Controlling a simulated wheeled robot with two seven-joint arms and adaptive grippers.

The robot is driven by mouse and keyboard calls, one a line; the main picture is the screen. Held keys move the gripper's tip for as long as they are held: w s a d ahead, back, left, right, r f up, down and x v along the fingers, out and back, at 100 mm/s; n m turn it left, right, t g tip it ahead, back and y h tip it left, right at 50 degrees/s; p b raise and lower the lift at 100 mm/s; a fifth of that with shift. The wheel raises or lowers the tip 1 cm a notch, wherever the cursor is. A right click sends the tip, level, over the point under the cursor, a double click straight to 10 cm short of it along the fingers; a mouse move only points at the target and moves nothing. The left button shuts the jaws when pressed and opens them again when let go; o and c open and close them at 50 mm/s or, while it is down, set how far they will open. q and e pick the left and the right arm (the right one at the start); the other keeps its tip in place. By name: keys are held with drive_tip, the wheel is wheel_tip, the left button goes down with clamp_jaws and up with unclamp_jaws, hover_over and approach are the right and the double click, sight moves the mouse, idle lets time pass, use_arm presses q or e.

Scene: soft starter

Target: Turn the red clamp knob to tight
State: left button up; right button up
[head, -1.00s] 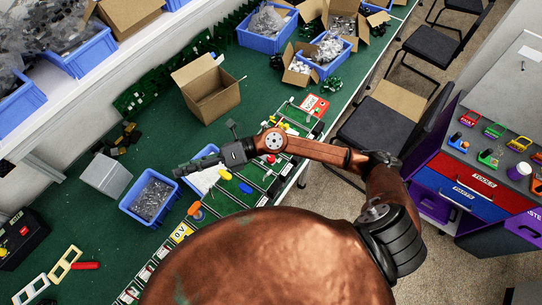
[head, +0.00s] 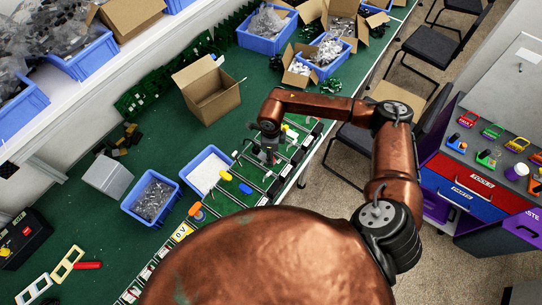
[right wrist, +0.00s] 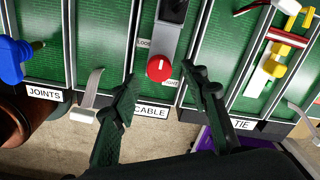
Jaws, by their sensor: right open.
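The red clamp knob (right wrist: 159,68) shows in the right wrist view, round with a pale pointer mark on its face. It sits on a grey plate (right wrist: 172,38) between green board strips. A label reading LOOSE is at its upper left, and a partly hidden label is at its lower right. My right gripper (right wrist: 161,84) is open and empty, its fingertips on either side of the knob and apart from it. In the head view my right gripper (head: 267,154) points down over the board and hides the knob. My left gripper is not in view.
White hooks (right wrist: 87,97), a blue knob (right wrist: 14,56) and red and yellow parts (right wrist: 272,62) flank the knob. A CABLE label (right wrist: 151,112) lies below it. Blue bins (head: 208,170) and an open cardboard box (head: 208,92) stand on the green bench nearby.

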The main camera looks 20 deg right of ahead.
drive_tip(key=shift+f, duration=1.15)
drive_tip(key=shift+c, duration=0.6)
clamp_jaws()
